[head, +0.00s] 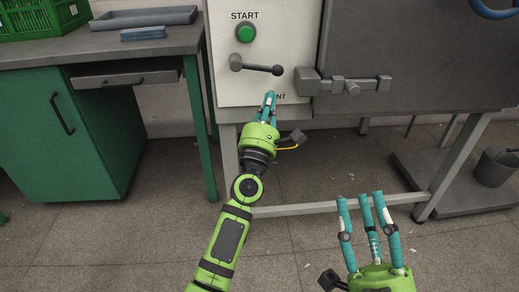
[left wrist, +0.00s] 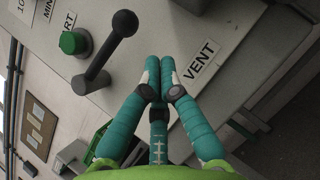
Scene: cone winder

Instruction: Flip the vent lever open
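The vent lever (head: 257,67) is a dark grey arm with a round hub at left and a black knob at right, on the pale panel below the green START button. It points right, nearly level, tilted slightly down. It also shows in the left wrist view (left wrist: 103,61). My left gripper (head: 269,97) is just below the knob, partly covering the VENT label (left wrist: 201,62). Its fingertips are together with nothing visible between them, and in the left wrist view they appear apart from the lever. My right gripper (head: 364,202) is open and empty, low at right.
The green START button (head: 245,34) is above the lever. A grey latch (head: 345,86) sticks out to the right of the panel. A green cabinet bench (head: 95,120) stands at left with a blue-grey tray (head: 145,18). A bucket (head: 495,166) stands at far right.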

